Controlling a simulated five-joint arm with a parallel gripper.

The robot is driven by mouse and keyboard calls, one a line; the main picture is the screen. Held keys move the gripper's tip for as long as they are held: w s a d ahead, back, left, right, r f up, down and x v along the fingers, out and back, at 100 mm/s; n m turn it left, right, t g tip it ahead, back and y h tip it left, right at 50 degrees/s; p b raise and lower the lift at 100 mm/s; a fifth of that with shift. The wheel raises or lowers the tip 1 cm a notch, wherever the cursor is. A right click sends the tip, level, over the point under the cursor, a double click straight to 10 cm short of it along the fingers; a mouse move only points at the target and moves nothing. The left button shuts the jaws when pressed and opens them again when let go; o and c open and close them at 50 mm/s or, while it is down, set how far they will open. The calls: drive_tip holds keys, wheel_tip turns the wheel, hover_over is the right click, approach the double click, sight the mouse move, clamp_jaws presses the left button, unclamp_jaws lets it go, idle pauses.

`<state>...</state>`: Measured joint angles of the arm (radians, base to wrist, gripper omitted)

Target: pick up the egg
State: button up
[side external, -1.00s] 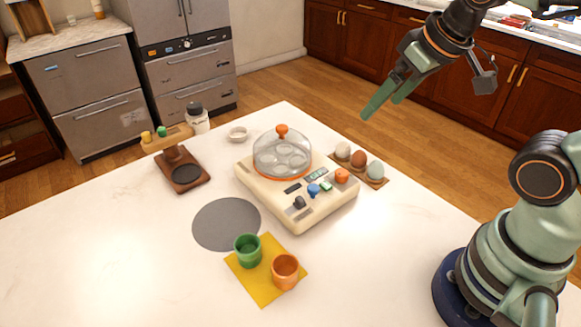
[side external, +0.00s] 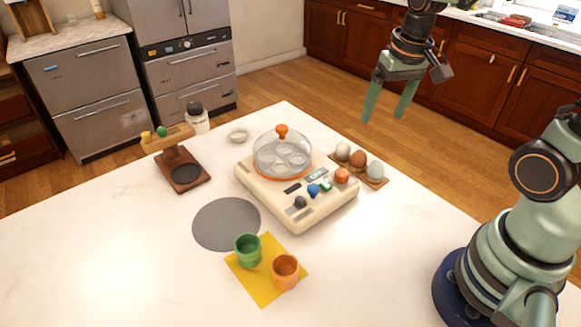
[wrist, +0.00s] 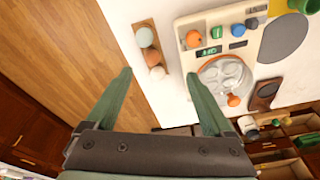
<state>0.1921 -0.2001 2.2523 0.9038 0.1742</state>
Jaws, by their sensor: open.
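Three eggs rest in a row on a wooden holder (side external: 372,182) at the table's far right edge: a cream egg (side external: 343,151), a brown egg (side external: 358,159) and a pale blue-green egg (side external: 375,171). In the wrist view the blue-green egg (wrist: 145,37), the brown egg (wrist: 152,57) and the cream egg (wrist: 158,73) lie ahead of the fingers, between their lines. My gripper (side external: 384,112) is open and empty, raised above and behind the eggs, pointing down. Its two green fingers also show wide apart in the wrist view (wrist: 159,80).
A cream egg cooker (side external: 300,212) with a clear domed lid (side external: 283,157) stands close beside the eggs. A yellow mat (side external: 262,291) holds a green cup (side external: 248,250) and an orange cup (side external: 285,271). The front-left tabletop is clear.

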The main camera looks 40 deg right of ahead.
drive_tip(key=m+g, duration=0.2)
hover_over(378, 161)
wheel_tip(378, 161, down, 5)
drive_tip(key=shift+m, duration=0.3)
wheel_tip(378, 161, down, 8)
drive_tip(key=shift+s+d+r, duration=0.15)
drive_tip(key=shift+r, duration=0.1)
drive_tip(key=shift+a+f, duration=0.2)
drive_tip(key=shift+f, duration=2.45)
drive_tip(key=c, duration=0.8)
